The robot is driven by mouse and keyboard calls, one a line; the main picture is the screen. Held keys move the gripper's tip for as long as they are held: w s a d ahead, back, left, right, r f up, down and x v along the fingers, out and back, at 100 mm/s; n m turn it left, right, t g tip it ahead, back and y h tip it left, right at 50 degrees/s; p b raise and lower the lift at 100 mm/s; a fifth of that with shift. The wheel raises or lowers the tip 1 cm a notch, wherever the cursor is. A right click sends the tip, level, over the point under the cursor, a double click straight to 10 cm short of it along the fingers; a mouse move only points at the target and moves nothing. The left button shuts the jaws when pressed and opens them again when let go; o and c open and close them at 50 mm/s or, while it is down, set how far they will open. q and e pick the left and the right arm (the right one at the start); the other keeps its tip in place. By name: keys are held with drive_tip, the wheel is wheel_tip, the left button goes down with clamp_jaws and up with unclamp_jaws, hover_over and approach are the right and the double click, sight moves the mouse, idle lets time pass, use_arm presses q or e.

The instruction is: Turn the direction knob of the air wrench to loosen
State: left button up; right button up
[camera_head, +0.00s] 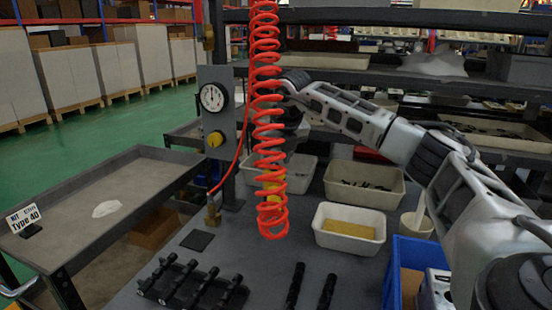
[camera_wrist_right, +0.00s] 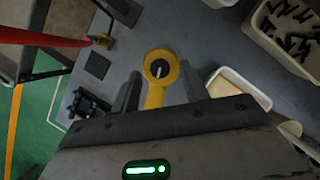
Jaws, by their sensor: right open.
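The yellow air wrench (camera_wrist_right: 155,96) shows end-on in the right wrist view. Its round black direction knob (camera_wrist_right: 159,69) carries a pale pointer mark, slightly tilted. My right gripper (camera_wrist_right: 160,78) is open, with one dark finger on each side of the wrench; I cannot tell whether either touches it. In the head view my right arm reaches in from the right to behind the red coiled hose (camera_head: 268,130), which hides much of the gripper. Yellow parts of the wrench (camera_head: 270,183) show through the coils. My left gripper is not in view.
Black valve blocks (camera_head: 190,286) lie on the grey table at the front. White bins (camera_head: 348,228) and a blue crate (camera_head: 388,285) stand right. A grey tray table (camera_head: 130,170) is left.

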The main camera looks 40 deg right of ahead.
drive_tip(key=shift+w+f, duration=0.15)
drive_tip(key=shift+f, duration=0.2)
clamp_jaws()
